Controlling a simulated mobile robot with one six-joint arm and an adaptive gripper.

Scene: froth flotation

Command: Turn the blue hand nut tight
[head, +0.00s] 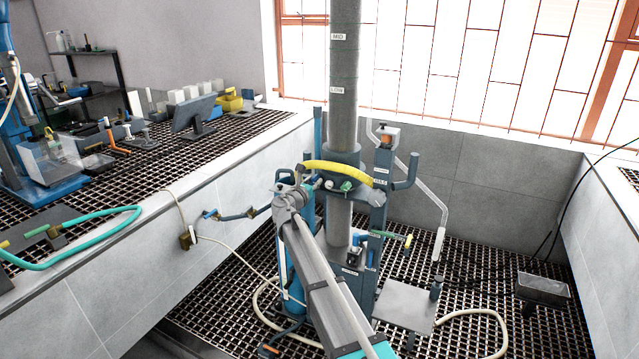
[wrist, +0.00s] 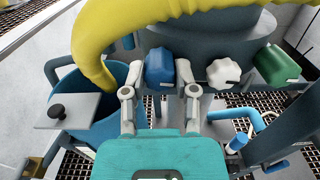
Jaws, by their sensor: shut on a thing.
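The blue hand nut (wrist: 159,67) is a lobed knob on the side of the grey-blue collar (wrist: 205,32) in the wrist view. My gripper (wrist: 160,92) has one finger on each side of this nut and is shut on it. In the head view my gripper (head: 303,181) is at the left of the collar on the tall grey column (head: 344,60). There the blue nut is hidden or too small to tell. A white hand nut (wrist: 222,73) and a green hand nut (wrist: 273,65) are to the right of the blue one, apart from it.
A thick yellow hose (wrist: 92,45) arches close above my gripper; it also shows in the head view (head: 338,171). A blue open cylinder (wrist: 62,125) with a black-knobbed plate is left of my gripper. Blue pipework (wrist: 250,118) is at the right. Hoses lie on the grating floor (head: 490,255).

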